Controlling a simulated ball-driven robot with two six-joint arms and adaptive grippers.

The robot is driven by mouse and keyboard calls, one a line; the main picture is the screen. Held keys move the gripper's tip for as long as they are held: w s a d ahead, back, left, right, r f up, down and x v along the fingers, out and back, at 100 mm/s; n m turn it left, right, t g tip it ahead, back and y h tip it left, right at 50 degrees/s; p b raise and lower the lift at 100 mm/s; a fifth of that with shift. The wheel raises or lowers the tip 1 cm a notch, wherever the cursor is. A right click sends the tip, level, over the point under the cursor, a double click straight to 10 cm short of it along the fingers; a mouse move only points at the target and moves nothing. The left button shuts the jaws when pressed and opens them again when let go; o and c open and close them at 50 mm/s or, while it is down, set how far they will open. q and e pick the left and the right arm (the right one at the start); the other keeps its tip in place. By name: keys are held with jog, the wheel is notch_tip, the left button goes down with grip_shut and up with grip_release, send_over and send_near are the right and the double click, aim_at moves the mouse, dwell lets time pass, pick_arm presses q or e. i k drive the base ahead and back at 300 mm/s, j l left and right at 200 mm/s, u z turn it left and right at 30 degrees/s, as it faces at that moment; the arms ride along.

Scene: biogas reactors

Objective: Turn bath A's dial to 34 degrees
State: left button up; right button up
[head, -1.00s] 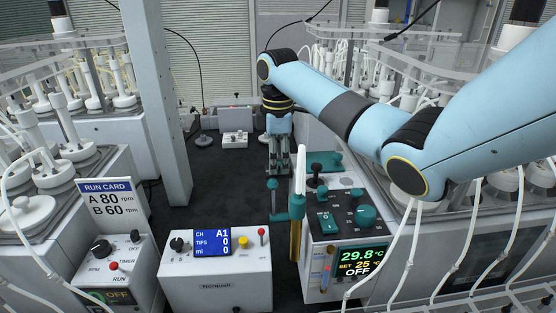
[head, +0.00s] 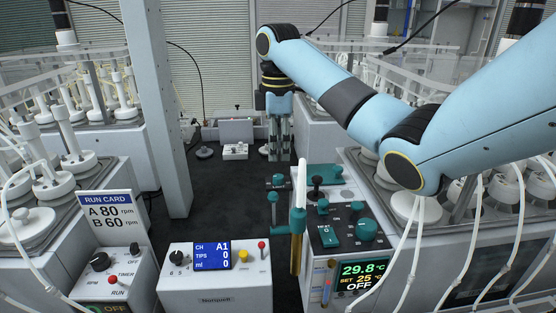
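A bath control panel (head: 345,229) with teal knobs stands at right of centre. Its screen (head: 363,275) reads 29.8 °C, SET 25, OFF. My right gripper (head: 279,150) points down beyond and left of the panel, in the air, clear of the dial. Its two fingers look apart with nothing between them. My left gripper is out of view.
A white control box (head: 214,279) and a run card (head: 109,211) are front left. A grey post (head: 160,110) rises at left. White tubes hang at right.

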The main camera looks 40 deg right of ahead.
aim_at(366, 228)
jog(key=k+j, duration=0.2)
jog(key=k, duration=0.3)
jog(key=k+j, duration=0.25)
jog(key=k, duration=0.2)
jog(key=k+j, duration=0.2)
jog(key=k, duration=0.3)
jog(key=k+j, duration=0.25)
jog(key=k, duration=0.2)
